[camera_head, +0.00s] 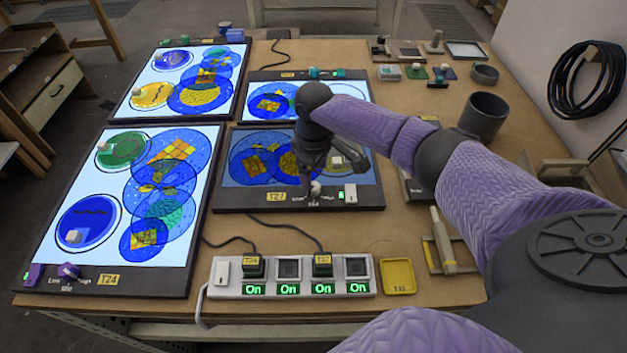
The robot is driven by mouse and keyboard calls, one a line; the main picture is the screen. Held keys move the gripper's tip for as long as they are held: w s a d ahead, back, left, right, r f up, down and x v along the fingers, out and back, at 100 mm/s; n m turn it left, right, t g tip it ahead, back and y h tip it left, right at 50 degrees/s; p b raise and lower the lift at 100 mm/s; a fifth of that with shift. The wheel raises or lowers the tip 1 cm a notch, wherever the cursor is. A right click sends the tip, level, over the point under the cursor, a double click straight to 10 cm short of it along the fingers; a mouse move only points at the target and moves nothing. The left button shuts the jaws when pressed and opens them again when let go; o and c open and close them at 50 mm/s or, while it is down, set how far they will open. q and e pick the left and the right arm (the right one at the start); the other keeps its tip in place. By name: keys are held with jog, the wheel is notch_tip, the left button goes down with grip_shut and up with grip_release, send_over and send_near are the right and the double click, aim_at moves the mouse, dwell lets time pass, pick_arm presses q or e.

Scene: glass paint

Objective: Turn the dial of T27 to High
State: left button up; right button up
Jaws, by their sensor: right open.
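The T27 light panel (232,198) lies in the middle of the table, dimly lit, with blue and yellow glass discs on it. Its yellow T27 label (276,197) is on the front edge. My left gripper is out of view.
A power strip (235,291) with several green "On" displays and plugs lies in front of the panel. The T24 panel (195,230) is at left, other lit panels behind. A yellow T33 tray (398,276) and a dark cup (482,115) are at right.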

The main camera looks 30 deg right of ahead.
aim_at(314, 186)
notch_tip(314, 186, down, 5)
jog(key=shift+r+b, duration=0.15)
jog(key=shift+b, duration=0.45)
grip_shut()
